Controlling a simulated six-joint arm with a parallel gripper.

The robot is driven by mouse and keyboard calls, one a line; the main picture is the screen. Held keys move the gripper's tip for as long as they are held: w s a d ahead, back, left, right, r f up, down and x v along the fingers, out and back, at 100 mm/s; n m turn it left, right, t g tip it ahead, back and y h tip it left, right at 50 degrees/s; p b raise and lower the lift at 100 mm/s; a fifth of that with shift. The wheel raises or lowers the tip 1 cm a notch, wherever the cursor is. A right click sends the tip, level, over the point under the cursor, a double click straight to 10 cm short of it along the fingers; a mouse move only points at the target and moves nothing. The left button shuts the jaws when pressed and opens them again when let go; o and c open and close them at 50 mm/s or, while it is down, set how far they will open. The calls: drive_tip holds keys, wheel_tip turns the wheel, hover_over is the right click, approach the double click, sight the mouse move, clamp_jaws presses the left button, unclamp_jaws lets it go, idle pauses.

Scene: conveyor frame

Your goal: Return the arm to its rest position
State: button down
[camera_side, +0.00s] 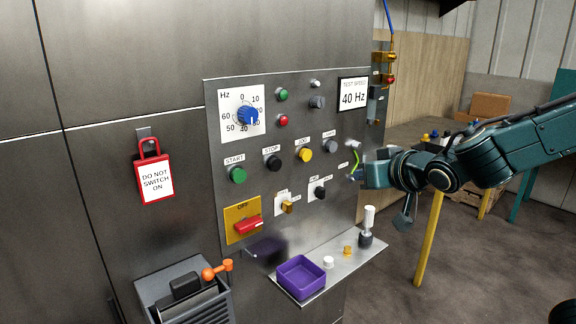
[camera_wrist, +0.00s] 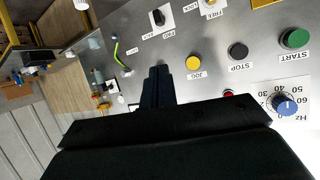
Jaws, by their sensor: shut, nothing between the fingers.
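My gripper (camera_side: 358,174) is at the right edge of the control panel (camera_side: 215,130), at the end of my teal arm coming in from the right. In the wrist view its dark fingers (camera_wrist: 158,72) are together and hold nothing. They point at the panel, near the yellow JOG button (camera_wrist: 193,63) and a black selector knob (camera_wrist: 158,17). In the side view the fingertips are small, and I cannot tell whether they touch the panel. A yellow-green cable (camera_side: 355,160) shows just beside the gripper.
A shelf below the panel holds a purple tray (camera_side: 301,290), a white cap (camera_side: 328,262) and a white-topped stick (camera_side: 369,220). A red lockout tag (camera_side: 153,178) hangs at left. A yellow post (camera_side: 428,240) stands below my arm. A workbench (camera_side: 425,130) is behind.

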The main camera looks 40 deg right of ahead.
drive_tip(key=s+a+f+n+g+y, duration=0.1)
drive_tip(key=s+n+g+y, duration=0.2)
drive_tip(key=s, duration=1.9)
drive_tip(key=n+g, duration=0.1)
drive_tip(key=g, duration=0.2)
drive_tip(key=shift+s+a+f+g+y, duration=0.2)
drive_tip(key=shift+a+g+y, duration=0.1)
drive_tip(key=shift+g, duration=0.1)
